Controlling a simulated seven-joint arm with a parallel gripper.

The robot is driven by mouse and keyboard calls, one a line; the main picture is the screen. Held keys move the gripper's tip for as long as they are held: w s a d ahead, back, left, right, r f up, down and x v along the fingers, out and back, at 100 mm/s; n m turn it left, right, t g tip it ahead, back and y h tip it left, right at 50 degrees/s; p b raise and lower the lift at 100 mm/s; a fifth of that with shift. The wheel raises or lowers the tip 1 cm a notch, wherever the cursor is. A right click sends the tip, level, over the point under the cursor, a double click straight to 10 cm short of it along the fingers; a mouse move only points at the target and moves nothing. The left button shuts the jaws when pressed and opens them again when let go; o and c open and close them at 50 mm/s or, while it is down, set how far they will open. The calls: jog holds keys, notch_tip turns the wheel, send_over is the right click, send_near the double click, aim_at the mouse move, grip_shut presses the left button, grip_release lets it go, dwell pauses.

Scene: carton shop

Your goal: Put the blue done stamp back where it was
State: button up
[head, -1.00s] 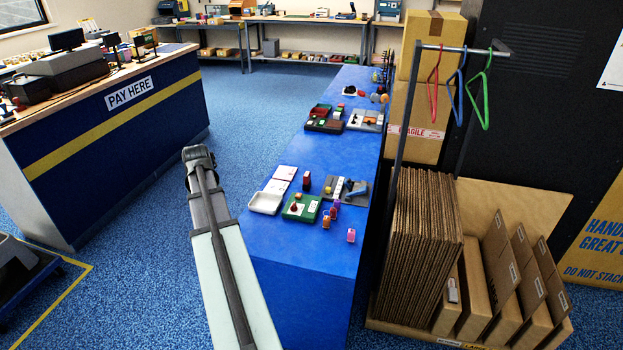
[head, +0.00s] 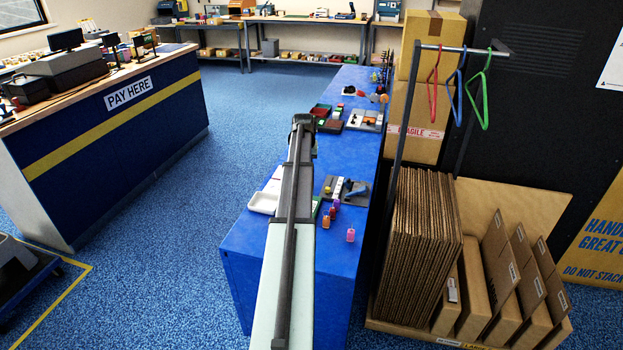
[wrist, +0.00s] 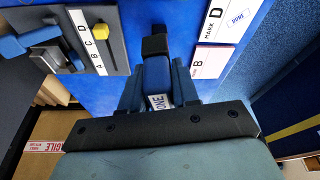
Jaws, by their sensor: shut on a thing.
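The blue done stamp (wrist: 157,78) is between the two fingers of my gripper (wrist: 158,70) in the wrist view. Its white label reads DONE, partly covered by the gripper, and a black part shows at its far end. My gripper is shut on it above the blue counter. In the head view my arm hides the gripper's fingers and the stamp. The grey board (wrist: 115,40) with the letters A B C D is at the left in the wrist view, with a yellow piece (wrist: 101,30) by D. It also shows in the head view (head: 358,196).
A card reading MARK D (wrist: 214,28), with a blue DONE print, and a card marked B (wrist: 205,60) lie at the right in the wrist view. Small coloured pieces, including a pink one (head: 350,235), stand nearby.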

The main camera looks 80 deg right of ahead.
jog(key=d+m, duration=0.1)
jog(key=d, duration=1.1)
jog(key=shift+m+g, duration=0.4)
jog(key=shift+m, duration=0.3)
jog(key=shift+w+d+f, duration=0.1)
jog(key=shift+w+f, duration=0.1)
jog(key=shift+f, duration=2.2)
jog(key=shift+w+d+f, duration=0.1)
jog(key=shift+w+f, duration=0.05)
jog(key=shift+f, duration=2.25)
jog(key=shift+f, duration=0.15)
jog(key=o, duration=0.9)
jog(key=shift+c, duration=0.2)
jog(key=v, duration=1.2)
